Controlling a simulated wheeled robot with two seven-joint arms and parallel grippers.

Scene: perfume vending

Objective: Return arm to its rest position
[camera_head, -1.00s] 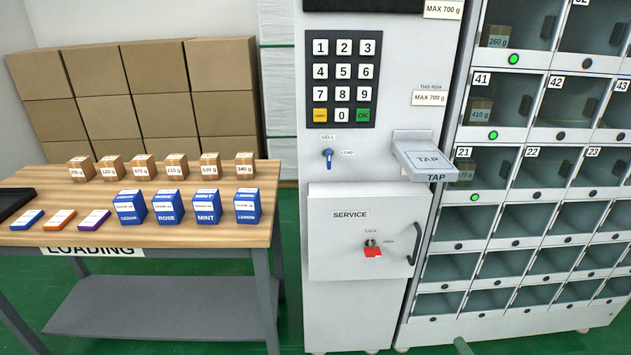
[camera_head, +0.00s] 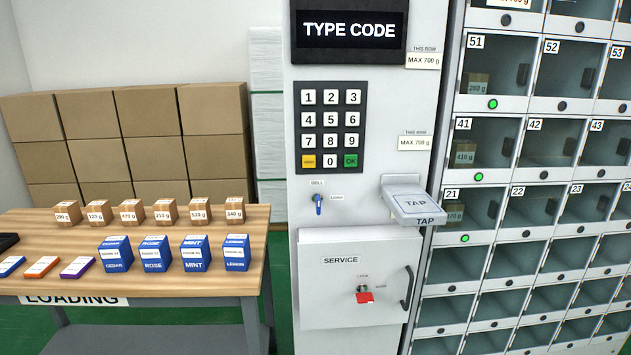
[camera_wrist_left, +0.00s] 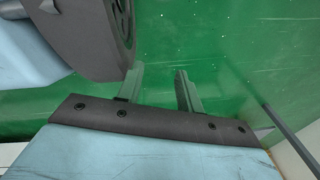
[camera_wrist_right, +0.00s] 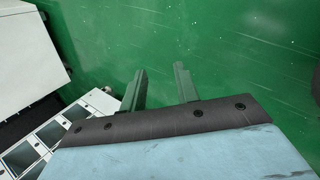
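My left gripper (camera_wrist_left: 157,88) shows in the left wrist view with its two fingers apart and nothing between them, above the green floor. My right gripper (camera_wrist_right: 159,85) shows in the right wrist view, also with its fingers apart and empty above the green floor. Neither arm shows in the head view. The vending machine's screen (camera_head: 349,30) reads TYPE CODE above the keypad (camera_head: 330,127). A grey TAP pad (camera_head: 412,203) juts out at the right of the panel. Doors 51, 41 and 21 have green lights and a small box behind each.
A wooden loading table (camera_head: 150,285) stands at the left with several brown boxes, several blue boxes (camera_head: 195,253) and flat coloured cards (camera_head: 77,267). Stacked cartons (camera_head: 150,120) stand behind it. The service door (camera_head: 350,285) is shut, with a red key tag (camera_head: 366,297).

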